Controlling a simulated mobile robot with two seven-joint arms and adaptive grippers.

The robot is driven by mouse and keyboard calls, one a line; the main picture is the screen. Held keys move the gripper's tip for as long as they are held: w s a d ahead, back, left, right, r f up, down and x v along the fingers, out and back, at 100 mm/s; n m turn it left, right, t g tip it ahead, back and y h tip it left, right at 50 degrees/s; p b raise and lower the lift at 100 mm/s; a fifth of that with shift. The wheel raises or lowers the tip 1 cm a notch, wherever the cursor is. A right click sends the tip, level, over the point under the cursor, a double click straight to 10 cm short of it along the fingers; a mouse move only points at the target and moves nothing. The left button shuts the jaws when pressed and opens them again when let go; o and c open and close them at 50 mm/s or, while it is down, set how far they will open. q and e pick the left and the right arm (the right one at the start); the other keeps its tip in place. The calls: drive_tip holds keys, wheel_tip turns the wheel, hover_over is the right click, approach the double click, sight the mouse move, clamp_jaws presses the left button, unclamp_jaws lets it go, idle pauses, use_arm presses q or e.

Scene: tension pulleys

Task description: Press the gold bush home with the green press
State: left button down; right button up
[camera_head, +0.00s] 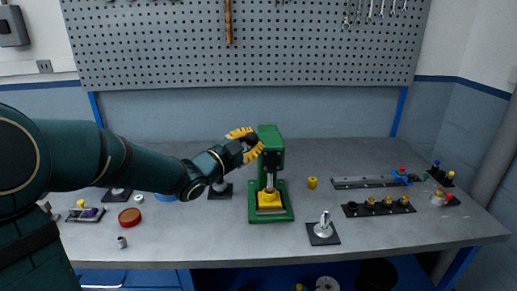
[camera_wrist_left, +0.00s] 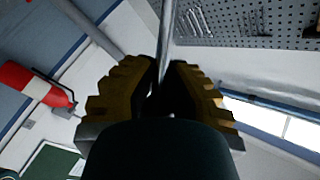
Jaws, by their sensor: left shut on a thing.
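The green press (camera_head: 269,150) stands upright in the middle of the bench. A yellow piece (camera_head: 270,200) sits on its base, right under the silver ram (camera_head: 270,180). I cannot tell whether the gold bush is in that piece, as the ram hides its top. My left gripper (camera_head: 247,147) is at the upper left of the press, with its yellow fingers shut on the press lever. In the left wrist view the lever (camera_wrist_left: 167,40) shows as a thin grey rod coming out between the fingers (camera_wrist_left: 162,95). My right gripper is not in view.
A small yellow cylinder (camera_head: 312,183) stands right of the press. A silver part on a black plate (camera_head: 323,231) is at the front. A dark rack with several gold parts (camera_head: 378,206) lies to the right. A red round part (camera_head: 130,217) lies left, below my arm.

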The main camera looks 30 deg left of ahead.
use_arm(q)
drive_tip(key=f+b, duration=0.1)
drive_tip(key=b, duration=0.1)
drive_tip(key=s+f+m+h+b, duration=0.1)
drive_tip(key=f, duration=0.1)
drive_tip(key=d+f+m+t+b, duration=0.1)
drive_tip(key=b, duration=0.1)
drive_tip(key=shift+s+d+f+b, duration=0.1)
drive_tip(key=shift+s+f+b, duration=0.1)
drive_tip(key=shift+s+b, duration=0.2)
drive_tip(key=shift+f, duration=0.1)
idle(0.6)
drive_tip(key=c, duration=1)
unclamp_jaws()
drive_tip(key=shift+d, duration=0.15)
drive_tip(key=shift+r, duration=0.2)
